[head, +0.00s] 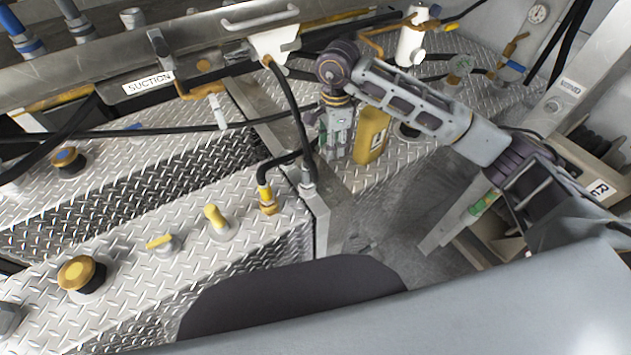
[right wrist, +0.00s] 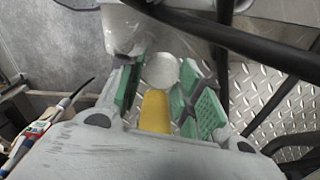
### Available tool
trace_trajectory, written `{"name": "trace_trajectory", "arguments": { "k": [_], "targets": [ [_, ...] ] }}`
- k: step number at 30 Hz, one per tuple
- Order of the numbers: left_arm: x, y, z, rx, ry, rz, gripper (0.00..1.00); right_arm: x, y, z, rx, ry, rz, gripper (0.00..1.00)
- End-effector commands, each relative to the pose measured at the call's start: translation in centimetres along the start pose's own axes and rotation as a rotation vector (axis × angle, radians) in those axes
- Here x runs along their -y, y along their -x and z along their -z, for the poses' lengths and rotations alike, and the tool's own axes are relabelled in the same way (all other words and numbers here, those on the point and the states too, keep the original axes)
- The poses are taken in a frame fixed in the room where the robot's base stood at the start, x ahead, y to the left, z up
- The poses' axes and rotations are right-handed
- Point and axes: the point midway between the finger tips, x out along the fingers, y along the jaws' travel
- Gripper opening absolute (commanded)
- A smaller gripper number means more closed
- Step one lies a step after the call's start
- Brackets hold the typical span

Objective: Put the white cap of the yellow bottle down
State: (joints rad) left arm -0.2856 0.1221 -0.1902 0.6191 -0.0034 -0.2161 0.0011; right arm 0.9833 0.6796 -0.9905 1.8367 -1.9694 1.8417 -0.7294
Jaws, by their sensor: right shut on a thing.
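The yellow bottle (head: 371,136) stands on the diamond-plate deck, just right of my right gripper (head: 337,133) in the head view. My right gripper points down, its fingers shut on the white cap. In the right wrist view the cap (right wrist: 160,70) shows as a pale round piece between the green finger pads of my right gripper (right wrist: 165,85). Part of the yellow bottle (right wrist: 155,111) shows close below it there. In the head view the fingers hide the cap. I cannot tell whether the cap touches anything below it. My left gripper is not in view.
A black hose (head: 296,118) hangs left of the gripper. A white valve body (head: 411,45) stands behind the arm.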

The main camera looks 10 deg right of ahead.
Motion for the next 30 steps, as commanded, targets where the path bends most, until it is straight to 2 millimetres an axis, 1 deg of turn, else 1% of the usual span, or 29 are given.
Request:
{"name": "trace_trajectory", "arguments": {
  "k": [4,8,16,19,23,30],
  "targets": [
    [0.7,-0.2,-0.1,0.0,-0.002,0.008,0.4,-0.1,-0.5,0.6,-0.001,-0.008,0.001,0.13],
    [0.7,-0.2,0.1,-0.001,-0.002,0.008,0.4,-0.1,-0.6,0.7,-0.001,-0.009,0.001,0.13],
    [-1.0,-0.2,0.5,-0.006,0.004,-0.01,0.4,-0.1,-0.6,0.6,0.0,-0.008,0.001,0.13],
    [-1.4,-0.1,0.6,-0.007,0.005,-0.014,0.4,-0.1,-0.9,0.6,0.0,-0.008,0.0,0.13],
    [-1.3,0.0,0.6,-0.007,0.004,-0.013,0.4,-0.1,-2.0,0.6,0.001,-0.009,-0.002,0.13],
    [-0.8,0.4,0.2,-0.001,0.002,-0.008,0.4,-0.2,-5.2,0.6,0.0,-0.008,-0.002,0.13]
  ]
}}
